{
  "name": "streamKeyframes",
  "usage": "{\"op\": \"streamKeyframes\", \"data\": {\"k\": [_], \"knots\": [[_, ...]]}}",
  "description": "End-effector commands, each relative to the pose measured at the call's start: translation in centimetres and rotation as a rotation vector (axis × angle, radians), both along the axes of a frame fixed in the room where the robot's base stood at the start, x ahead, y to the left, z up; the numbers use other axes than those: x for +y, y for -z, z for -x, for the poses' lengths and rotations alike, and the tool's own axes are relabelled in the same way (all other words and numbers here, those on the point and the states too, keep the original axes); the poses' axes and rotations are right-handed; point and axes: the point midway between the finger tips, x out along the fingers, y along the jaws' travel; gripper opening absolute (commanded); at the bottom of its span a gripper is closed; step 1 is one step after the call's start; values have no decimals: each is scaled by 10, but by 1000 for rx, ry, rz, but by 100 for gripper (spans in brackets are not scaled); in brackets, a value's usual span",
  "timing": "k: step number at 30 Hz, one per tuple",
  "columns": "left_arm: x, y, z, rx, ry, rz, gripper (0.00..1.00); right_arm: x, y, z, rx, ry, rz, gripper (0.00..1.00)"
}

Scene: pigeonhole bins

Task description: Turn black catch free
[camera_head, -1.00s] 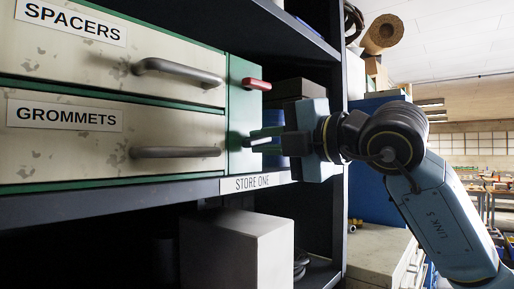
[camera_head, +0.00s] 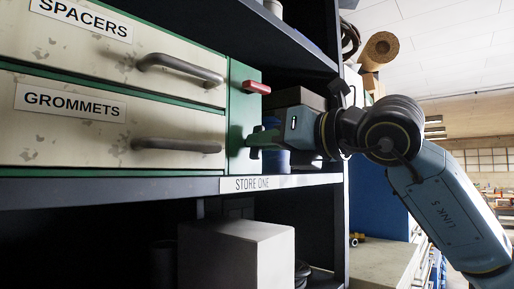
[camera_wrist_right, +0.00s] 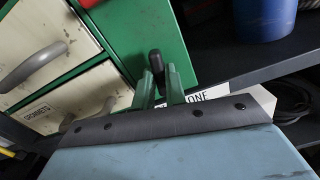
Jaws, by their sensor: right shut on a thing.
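The black catch (camera_wrist_right: 156,62) is on the green front strip (camera_head: 240,115) of the drawer cabinet. In the wrist view it stands between the two green fingertips of my right gripper (camera_wrist_right: 159,78). My right gripper (camera_head: 258,140) is shut on it, and in the head view the fingers hide most or all of the catch. A red catch (camera_head: 256,87) sits higher on the same strip and lies roughly level. The SPACERS drawer (camera_head: 110,45) and the GROMMETS drawer (camera_head: 90,130) are both shut. My left gripper is not in view.
A STORE ONE label (camera_head: 252,184) runs along the shelf edge just below my right gripper. A blue container (camera_wrist_right: 264,18) and a dark box (camera_head: 298,98) stand on the shelf beside the cabinet. A grey box (camera_head: 235,255) is on the shelf below.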

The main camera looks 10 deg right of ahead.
Motion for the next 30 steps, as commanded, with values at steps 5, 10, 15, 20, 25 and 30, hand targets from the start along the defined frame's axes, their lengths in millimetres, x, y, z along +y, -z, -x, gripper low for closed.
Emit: {"op": "streamKeyframes", "data": {"k": [5, 10, 15, 20, 25, 30], "knots": [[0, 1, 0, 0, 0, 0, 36, 0, 0, 0, -48, 0, 62, 26], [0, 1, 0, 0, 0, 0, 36, 0, 0, 0, -47, 0, 60, 28], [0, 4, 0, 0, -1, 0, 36, -2, 0, 3, -48, 0, 59, 28], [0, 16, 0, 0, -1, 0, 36, -13, 2, 16, -50, 2, 59, 28], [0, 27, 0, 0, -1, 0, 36, -26, 2, 32, -49, 2, 58, 28], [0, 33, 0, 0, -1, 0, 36, -35, 1, 45, -48, 0, 59, 28]]}}
